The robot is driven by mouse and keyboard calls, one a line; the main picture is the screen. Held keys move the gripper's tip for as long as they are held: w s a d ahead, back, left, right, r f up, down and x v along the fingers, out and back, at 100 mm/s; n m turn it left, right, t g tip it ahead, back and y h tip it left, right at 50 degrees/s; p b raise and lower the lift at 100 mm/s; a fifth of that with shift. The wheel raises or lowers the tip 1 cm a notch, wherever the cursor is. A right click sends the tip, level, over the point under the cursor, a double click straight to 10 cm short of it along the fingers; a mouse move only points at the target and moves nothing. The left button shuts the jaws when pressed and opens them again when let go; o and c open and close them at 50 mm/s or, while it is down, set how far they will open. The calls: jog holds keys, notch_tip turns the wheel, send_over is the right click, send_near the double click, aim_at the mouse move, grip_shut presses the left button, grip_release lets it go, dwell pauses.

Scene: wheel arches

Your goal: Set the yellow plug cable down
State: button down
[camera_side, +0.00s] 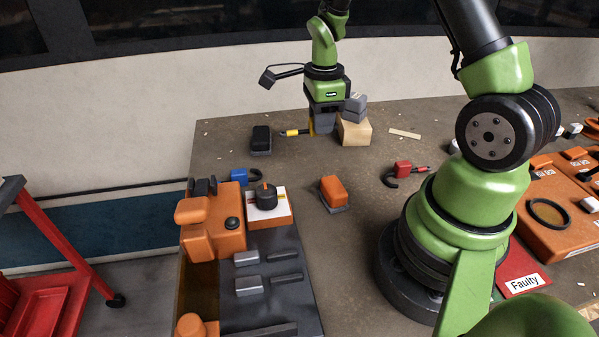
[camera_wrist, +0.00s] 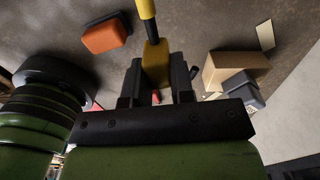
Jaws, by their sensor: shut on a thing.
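The yellow plug cable (camera_side: 296,132) is at my gripper (camera_side: 323,126) near the back of the table in the side view. Its yellow and black tip points left. In the wrist view the yellow plug body (camera_wrist: 155,62) is between the two dark fingers of my gripper (camera_wrist: 156,80), which are shut on it. The tip extends toward the top of that view. I cannot tell whether the plug touches the table.
A wooden block (camera_side: 354,131) with grey pieces (camera_side: 355,106) stands just right of my gripper. A black part (camera_side: 261,139) lies to its left. A blue plug (camera_side: 239,177), an orange part (camera_side: 333,191) and a red plug (camera_side: 402,170) lie nearer. Bare table surrounds them.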

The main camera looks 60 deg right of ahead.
aim_at(310, 174)
jog(key=shift+w+a+f, duration=0.55)
jog(key=shift+a+f, duration=0.15)
jog(key=shift+a, duration=0.2)
notch_tip(310, 174, down, 9)
jog(key=shift+r, duration=0.2)
jog(key=shift+f, duration=0.15)
jog(key=c, duration=1)
grip_release()
